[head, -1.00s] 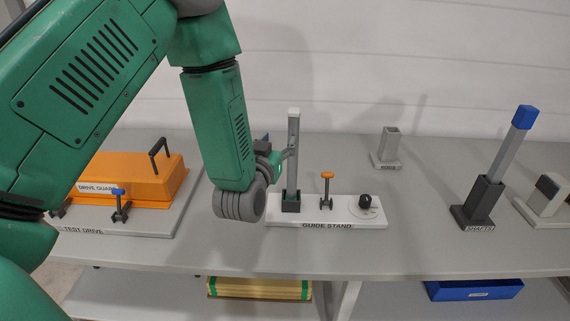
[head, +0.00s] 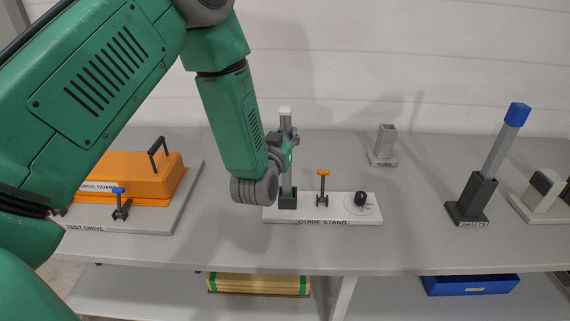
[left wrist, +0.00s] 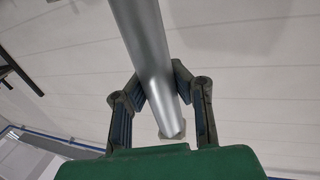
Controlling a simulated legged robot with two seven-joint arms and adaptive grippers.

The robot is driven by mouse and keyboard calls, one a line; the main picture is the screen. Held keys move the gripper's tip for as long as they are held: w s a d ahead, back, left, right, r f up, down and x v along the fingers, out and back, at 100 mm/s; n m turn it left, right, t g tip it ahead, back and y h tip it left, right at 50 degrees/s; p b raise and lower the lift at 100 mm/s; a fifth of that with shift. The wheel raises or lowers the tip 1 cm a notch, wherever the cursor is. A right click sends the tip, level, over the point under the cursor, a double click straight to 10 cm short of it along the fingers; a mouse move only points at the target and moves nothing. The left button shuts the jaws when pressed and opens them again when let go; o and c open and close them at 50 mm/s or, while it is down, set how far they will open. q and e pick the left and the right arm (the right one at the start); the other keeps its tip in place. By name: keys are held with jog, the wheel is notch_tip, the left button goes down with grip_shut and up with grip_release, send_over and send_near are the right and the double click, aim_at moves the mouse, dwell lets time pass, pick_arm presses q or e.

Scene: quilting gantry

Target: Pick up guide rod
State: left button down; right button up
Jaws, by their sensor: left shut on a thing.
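The guide rod (head: 286,127) is a grey bar with a white top, standing upright in the dark socket (head: 288,201) of the white guide stand (head: 330,217). My left gripper (head: 287,148) is at the rod's upper half, shut on it. In the left wrist view the rod (left wrist: 143,48) passes between the two fingers of my left gripper (left wrist: 162,90), which press on its sides. The rod's middle is partly hidden by the gripper in the head view. My right gripper is not in view.
The stand also carries an orange-topped clamp (head: 323,185) and a black knob (head: 361,198). The test drive with its orange guard (head: 130,178) is at left. A grey socket (head: 384,146) and a blue-capped shaft (head: 505,135) stand at right.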

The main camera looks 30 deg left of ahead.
aim_at(288, 107)
pick_arm(q)
jog(key=shift+d+r, duration=0.3)
jog(key=shift+r, duration=0.05)
jog(key=shift+a+r, duration=0.25)
jog(key=shift+r, duration=0.05)
jog(key=r, duration=0.2)
jog(key=d+r, duration=0.1)
jog(key=r, duration=0.5)
jog(key=shift+d+r+b, duration=0.15)
jog(key=shift+r+b, duration=0.05)
jog(key=shift+b, duration=0.1)
jog(key=shift+a+r, duration=0.3)
jog(key=shift+a+f, duration=0.1)
jog(key=shift+a, duration=0.3)
jog(key=shift+d, duration=0.1)
